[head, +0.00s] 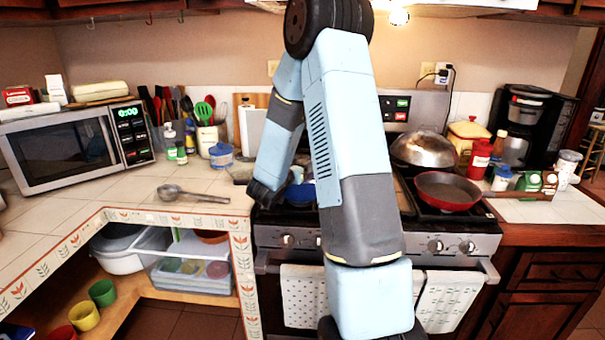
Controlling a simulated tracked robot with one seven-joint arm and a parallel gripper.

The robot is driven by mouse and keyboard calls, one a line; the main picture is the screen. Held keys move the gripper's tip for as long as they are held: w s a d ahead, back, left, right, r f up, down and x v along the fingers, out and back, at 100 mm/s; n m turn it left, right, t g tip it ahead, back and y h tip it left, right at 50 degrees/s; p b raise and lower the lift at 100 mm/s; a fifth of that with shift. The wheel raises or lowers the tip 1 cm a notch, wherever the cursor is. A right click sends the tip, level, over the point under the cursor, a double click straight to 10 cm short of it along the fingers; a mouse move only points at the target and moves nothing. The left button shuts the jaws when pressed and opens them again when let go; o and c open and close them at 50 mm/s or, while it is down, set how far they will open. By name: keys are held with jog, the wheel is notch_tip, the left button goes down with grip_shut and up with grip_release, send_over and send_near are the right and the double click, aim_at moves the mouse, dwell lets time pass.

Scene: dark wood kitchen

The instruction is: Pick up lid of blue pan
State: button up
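A blue pan (303,193) shows as a small strip on the left side of the stove, mostly hidden behind my arm. I cannot make out its lid separately. My gripper (266,197) is the dark end of my arm, low at the stove's left edge, just left of the visible blue part. Its fingers cannot be made out, so I cannot tell whether it is open or shut, or whether it touches anything.
A silver domed lid or pan (425,149) and a red pan (447,191) sit on the stove's right side. A ladle (190,194) lies on the left counter. A blue-lidded jar (221,155) stands behind it. The counter around the ladle is mostly clear.

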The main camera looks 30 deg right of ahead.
aim_at(301, 161)
jog(key=c, duration=1)
jog(key=shift+c, duration=0.2)
jog(key=shift+r, duration=0.5)
notch_tip(301, 161, up, 2)
jog(key=shift+r, duration=0.15)
jog(key=s+a+r, duration=0.7)
jog(key=s+r, duration=0.2)
jog(key=s, duration=0.2)
jog(key=shift+s+a+r, duration=0.3)
jog(key=shift+s+a, duration=0.05)
jog(key=shift+a, duration=0.05)
